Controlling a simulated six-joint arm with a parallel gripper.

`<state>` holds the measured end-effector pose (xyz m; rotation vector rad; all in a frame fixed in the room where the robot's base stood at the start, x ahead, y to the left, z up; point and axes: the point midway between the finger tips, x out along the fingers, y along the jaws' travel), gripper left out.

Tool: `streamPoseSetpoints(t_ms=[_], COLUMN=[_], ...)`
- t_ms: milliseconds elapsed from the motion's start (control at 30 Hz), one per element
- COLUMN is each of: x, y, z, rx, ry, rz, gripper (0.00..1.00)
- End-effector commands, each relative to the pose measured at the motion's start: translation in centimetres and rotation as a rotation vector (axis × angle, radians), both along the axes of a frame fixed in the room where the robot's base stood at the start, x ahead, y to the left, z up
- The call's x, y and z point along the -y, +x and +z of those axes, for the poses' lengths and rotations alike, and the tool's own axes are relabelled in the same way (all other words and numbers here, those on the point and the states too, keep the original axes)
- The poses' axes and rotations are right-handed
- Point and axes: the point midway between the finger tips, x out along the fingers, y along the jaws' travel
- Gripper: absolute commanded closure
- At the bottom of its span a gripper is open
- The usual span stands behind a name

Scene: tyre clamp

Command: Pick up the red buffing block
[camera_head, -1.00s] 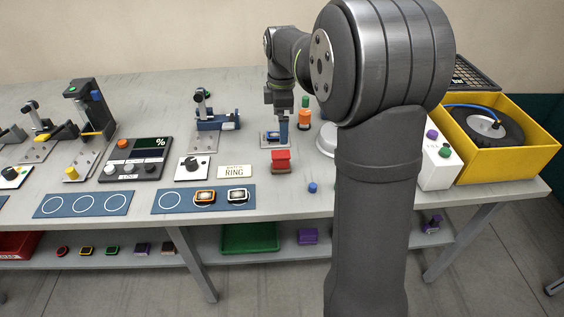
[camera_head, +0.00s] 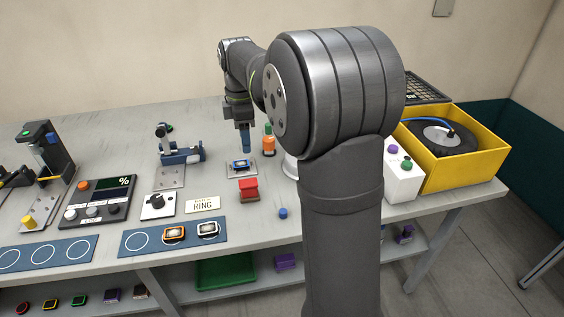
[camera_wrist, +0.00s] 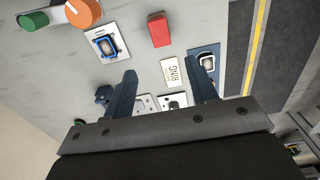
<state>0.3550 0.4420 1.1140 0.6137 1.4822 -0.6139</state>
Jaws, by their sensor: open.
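The red buffing block (camera_head: 249,190) stands on the grey bench, in front of a small plate that bears a blue-framed piece (camera_head: 240,163). In the wrist view the red block (camera_wrist: 158,31) is beyond the fingertips, near the top middle. My gripper (camera_head: 244,146) points down above the blue-framed piece, behind the red block. In the wrist view my gripper (camera_wrist: 163,72) shows two dark fingers wide apart with nothing between them. The block is apart from both fingers.
An orange and green part (camera_head: 268,142) stands right of my gripper. A MATCH RING card (camera_head: 203,204) and a dial box (camera_head: 157,205) lie left of the block. A blue mat (camera_head: 150,240) holds two framed pieces. A small blue knob (camera_head: 283,213) lies to the right.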

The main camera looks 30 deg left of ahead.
Motion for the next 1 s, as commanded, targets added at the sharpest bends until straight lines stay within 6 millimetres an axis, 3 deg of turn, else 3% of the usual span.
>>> streamPoseSetpoints(t_ms=[333,800,1000], x=[-0.3,-0.2,-0.3], y=[-0.6,-0.6,-0.6], z=[-2.1,-11.6,-13.2], rx=[-0.001,-0.002,0.0], ry=[-0.001,-0.002,0.0], rz=[0.0,0.0,0.0], gripper=[0.47,0.47,0.47])
